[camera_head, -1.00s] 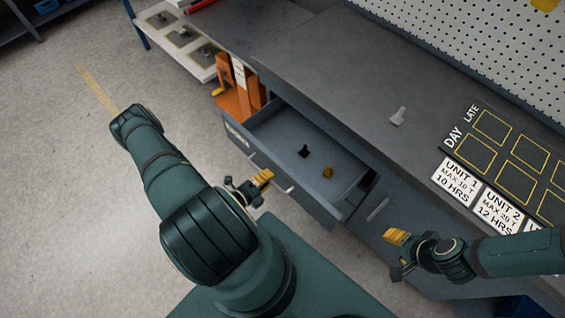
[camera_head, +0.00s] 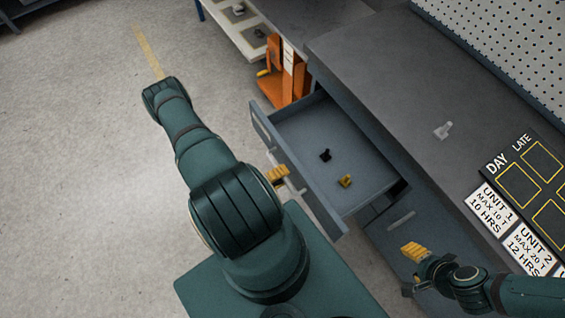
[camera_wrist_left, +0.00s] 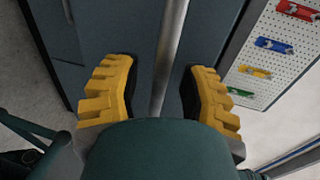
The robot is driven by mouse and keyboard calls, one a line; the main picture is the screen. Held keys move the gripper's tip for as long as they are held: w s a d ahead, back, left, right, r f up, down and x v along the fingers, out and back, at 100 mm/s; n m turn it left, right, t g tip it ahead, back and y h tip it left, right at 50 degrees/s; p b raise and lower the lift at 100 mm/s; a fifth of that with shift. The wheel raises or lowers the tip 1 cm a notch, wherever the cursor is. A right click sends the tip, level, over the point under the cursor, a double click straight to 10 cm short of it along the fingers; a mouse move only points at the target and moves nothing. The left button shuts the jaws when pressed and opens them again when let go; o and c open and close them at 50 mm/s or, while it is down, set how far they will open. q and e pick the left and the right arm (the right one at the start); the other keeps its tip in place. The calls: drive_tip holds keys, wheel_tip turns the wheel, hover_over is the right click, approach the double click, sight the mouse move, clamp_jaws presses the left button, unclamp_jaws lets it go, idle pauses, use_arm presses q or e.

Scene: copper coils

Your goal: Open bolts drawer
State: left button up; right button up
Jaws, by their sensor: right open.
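A grey drawer (camera_head: 297,170) stands pulled out from under the workbench. A small black part (camera_head: 325,155) and a small yellow part (camera_head: 345,181) lie inside it. My left gripper (camera_head: 278,174) is at the outside of the drawer front, partly hidden by my arm in the head view. In the left wrist view its two yellow fingers (camera_wrist_left: 160,95) are apart, with a metal handle bar (camera_wrist_left: 168,60) running between them. My right gripper (camera_head: 413,252) is open and empty, near the lower cabinet front. The drawer's label is not readable now.
The dark workbench top (camera_head: 390,85) holds a small light grey part (camera_head: 443,130) and a schedule board (camera_head: 530,190). An orange stand (camera_head: 290,75) is beside the drawer's far end. A closed front with a handle (camera_head: 401,219) is at the right. Open floor (camera_head: 80,150) lies to the left.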

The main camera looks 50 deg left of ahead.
use_arm(q)
drive_tip(key=shift+s, duration=0.1)
drive_tip(key=v, duration=1.1)
drive_tip(key=shift+s, duration=0.4)
drive_tip(key=shift+r, duration=0.1)
